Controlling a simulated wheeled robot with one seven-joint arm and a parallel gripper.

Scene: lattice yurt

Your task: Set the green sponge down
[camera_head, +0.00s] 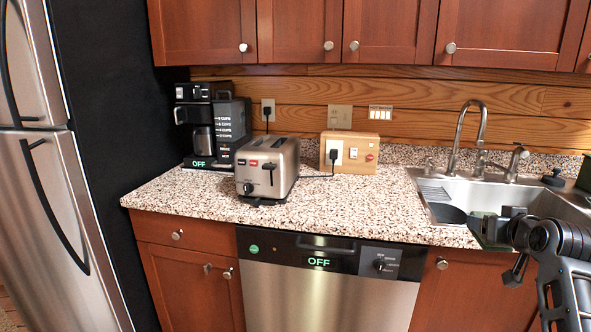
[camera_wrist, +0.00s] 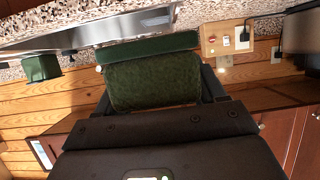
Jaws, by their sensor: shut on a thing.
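The green sponge (camera_wrist: 155,80) fills the middle of the wrist view, between the fingers of my gripper (camera_wrist: 160,92). Its broad face is dark green and mottled. In the camera_head view the gripper (camera_head: 500,228) is at the right, in front of the sink's front edge as seen from here. It is shut on the sponge, which shows there as a small dark green block (camera_head: 488,232) at the gripper's left end. The gripper partly hides the sponge, and I cannot tell the exact gap between the sponge and the counter.
The speckled counter (camera_head: 350,205) is clear left of the sink (camera_head: 432,186). A toaster (camera_head: 267,168) and a coffee maker (camera_head: 212,125) stand farther left. A wooden outlet box (camera_head: 349,152) is at the back. A faucet (camera_head: 470,135) rises behind the sink.

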